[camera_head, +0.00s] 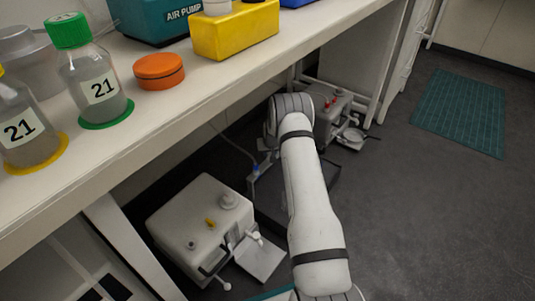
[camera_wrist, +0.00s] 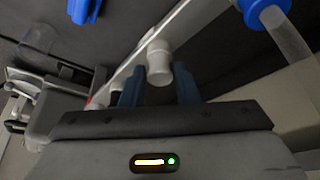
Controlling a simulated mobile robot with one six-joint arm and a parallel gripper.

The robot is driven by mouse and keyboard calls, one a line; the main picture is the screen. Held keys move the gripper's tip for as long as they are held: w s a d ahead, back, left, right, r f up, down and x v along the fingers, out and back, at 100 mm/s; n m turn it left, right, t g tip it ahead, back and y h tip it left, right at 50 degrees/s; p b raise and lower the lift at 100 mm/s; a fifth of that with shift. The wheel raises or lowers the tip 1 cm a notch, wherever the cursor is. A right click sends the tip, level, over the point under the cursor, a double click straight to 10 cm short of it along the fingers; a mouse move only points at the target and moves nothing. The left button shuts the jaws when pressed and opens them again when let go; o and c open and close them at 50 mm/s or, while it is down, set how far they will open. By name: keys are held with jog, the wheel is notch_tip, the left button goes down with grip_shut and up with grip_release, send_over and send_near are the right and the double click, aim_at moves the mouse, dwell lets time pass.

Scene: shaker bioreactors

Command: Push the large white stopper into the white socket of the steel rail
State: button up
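In the wrist view, the large white stopper (camera_wrist: 159,68) sits between the two blue fingertips of my gripper (camera_wrist: 159,82). The fingers flank it closely and appear shut on it. Beyond it, the steel rail (camera_wrist: 183,18) runs diagonally from upper right to lower left. A pale piece (camera_wrist: 150,40) shows on the rail just behind the stopper; it may be the white socket, and I cannot tell whether the stopper touches it. In the head view, my arm reaches down below the bench and hides my gripper and the stopper.
The bench (camera_head: 130,140) holds bottles, an orange lid (camera_head: 159,70) and a yellow block (camera_head: 234,30). A white box unit (camera_head: 200,225) stands on the floor, left of my arm. A blue-capped tube (camera_wrist: 265,12) is near in the wrist view. The floor at right is open, with a green mat (camera_head: 460,112).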

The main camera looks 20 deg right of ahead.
jog(key=o, duration=0.4)
jog(key=p+v, duration=0.3)
jog(key=v, duration=0.4)
jog(key=shift+r, duration=0.35)
jog(key=shift+s, duration=0.15)
